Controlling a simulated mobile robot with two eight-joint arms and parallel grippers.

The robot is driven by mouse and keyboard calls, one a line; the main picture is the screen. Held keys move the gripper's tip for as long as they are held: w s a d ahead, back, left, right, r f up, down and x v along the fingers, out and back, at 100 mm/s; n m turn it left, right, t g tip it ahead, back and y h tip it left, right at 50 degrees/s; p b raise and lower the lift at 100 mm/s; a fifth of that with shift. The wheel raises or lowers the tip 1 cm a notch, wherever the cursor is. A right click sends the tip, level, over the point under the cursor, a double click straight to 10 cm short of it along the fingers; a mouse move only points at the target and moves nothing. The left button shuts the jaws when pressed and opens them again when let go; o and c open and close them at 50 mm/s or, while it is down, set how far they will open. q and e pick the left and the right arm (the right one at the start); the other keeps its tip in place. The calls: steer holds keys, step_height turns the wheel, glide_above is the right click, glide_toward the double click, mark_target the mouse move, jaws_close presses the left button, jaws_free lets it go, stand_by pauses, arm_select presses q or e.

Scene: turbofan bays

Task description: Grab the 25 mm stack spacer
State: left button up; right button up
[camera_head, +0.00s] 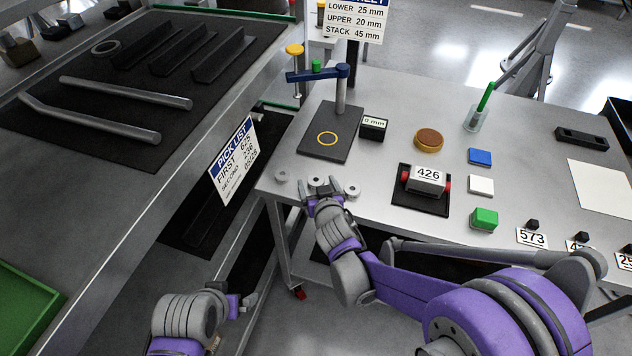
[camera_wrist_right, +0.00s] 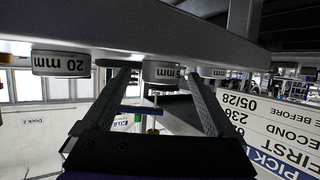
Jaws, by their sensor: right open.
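Three small grey round spacers stand in a row near the table's front left edge: a left one (camera_head: 282,175), a middle one (camera_head: 318,181) and a right one (camera_head: 353,188). My right gripper (camera_head: 322,193) is open, with its fingers pointing at the middle spacer. In the right wrist view, which is upside down, the middle spacer (camera_wrist_right: 162,72) shows between the fingertips, its number unreadable. A spacer marked 20 mm (camera_wrist_right: 60,63) is left of the fingers there. Another is partly hidden behind the right finger. My left gripper (camera_head: 243,302) is low at bottom left, away from the table, its jaws unclear.
Behind the spacers is a dark plate (camera_head: 313,148) with a yellow ring and a post. A block marked 426 (camera_head: 427,179) sits to the right on a black mat. A pick list sign (camera_head: 232,160) stands left of the table (camera_head: 390,115).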

jaws_close()
stand_by(0.3)
steer(key=shift+r, duration=0.1)
